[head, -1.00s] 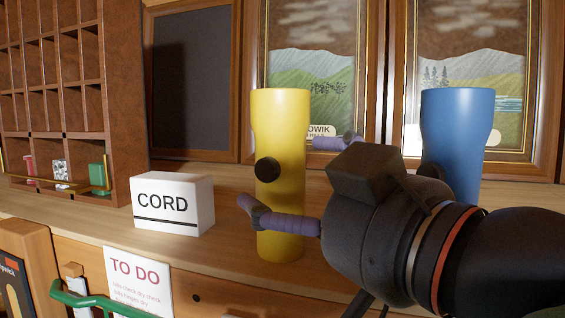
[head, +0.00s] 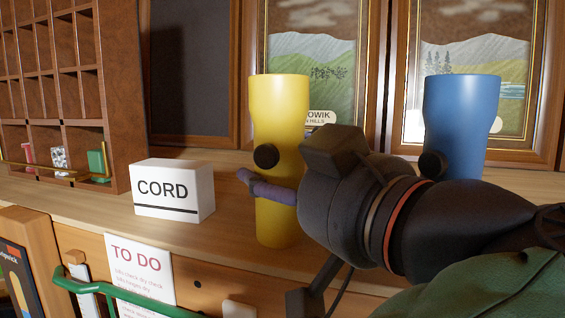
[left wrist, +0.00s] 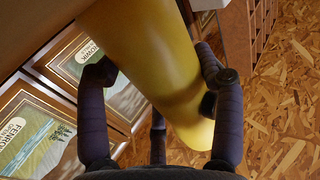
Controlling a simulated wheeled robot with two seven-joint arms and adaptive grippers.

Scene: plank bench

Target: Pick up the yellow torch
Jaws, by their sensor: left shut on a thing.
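The yellow torch (head: 278,120) stands upright on the wooden shelf in the head view, with a round black button on its side. My left gripper (head: 275,187) reaches it from the right. The torch's base appears to be at shelf level. My right gripper is in neither view.
A similar blue torch (head: 462,120) stands to the right, partly behind my left arm. A white CORD box (head: 174,190) sits to the left on the shelf (head: 110,218). A pigeonhole rack (head: 75,100) stands at far left; framed pictures (head: 308,60) are behind.

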